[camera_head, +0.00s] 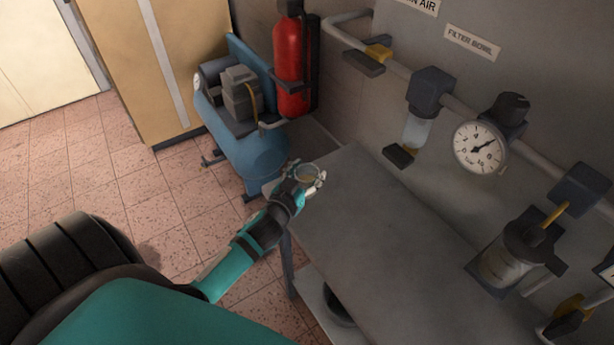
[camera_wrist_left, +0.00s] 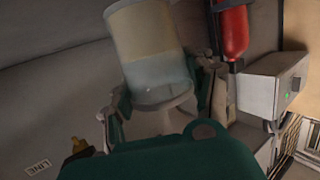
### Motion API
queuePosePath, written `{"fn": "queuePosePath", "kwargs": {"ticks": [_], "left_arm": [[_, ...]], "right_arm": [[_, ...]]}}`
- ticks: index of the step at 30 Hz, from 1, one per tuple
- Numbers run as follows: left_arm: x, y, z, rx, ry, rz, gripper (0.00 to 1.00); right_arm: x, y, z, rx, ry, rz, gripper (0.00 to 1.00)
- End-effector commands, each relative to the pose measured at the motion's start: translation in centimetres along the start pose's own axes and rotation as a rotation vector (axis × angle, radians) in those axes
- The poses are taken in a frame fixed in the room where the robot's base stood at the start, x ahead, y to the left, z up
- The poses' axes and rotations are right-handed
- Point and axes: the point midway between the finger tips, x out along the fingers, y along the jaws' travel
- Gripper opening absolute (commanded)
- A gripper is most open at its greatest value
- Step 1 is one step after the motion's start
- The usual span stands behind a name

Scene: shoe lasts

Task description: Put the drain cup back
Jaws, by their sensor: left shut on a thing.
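My left gripper (camera_head: 308,180) is shut on a small round cup, the drain cup (camera_head: 308,172), at the left end of the grey bench. The cup's open rim faces up toward my head camera, and its inside looks brownish. In the left wrist view the cup (camera_wrist_left: 150,45) is a large translucent cylinder, beige above and pale grey below, between the fingers of my left gripper (camera_wrist_left: 158,100). Fingers hide part of its lower end. My right gripper is out of view.
The bare grey bench (camera_head: 370,220) runs along the wall.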

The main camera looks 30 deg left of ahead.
Motion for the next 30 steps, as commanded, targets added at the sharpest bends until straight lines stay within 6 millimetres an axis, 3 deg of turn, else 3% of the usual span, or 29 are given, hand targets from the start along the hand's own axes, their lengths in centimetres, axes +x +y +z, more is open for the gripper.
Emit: {"fn": "queuePosePath", "kwargs": {"ticks": [4, 16, 17, 21, 22, 30], "left_arm": [[0.3, 0.0, 1.5, 0.000, 0.001, -0.001, 0.19], [0.4, 0.0, 2.0, 0.000, 0.002, 0.000, 0.19], [0.4, 0.0, 2.0, 0.000, 0.001, -0.001, 0.56], [0.3, 0.0, 1.9, 0.000, 0.001, 0.000, 0.75], [0.3, 0.0, 1.9, 0.000, 0.001, 0.000, 0.79], [0.3, 0.0, 1.8, 0.000, 0.001, 0.000, 0.79]], "right_arm": [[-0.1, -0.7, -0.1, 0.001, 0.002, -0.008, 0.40], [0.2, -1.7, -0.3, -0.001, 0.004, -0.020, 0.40], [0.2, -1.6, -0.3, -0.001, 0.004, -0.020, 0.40], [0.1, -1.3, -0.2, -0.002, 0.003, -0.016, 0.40], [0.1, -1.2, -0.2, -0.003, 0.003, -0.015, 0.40], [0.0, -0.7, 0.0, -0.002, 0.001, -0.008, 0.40]]}}
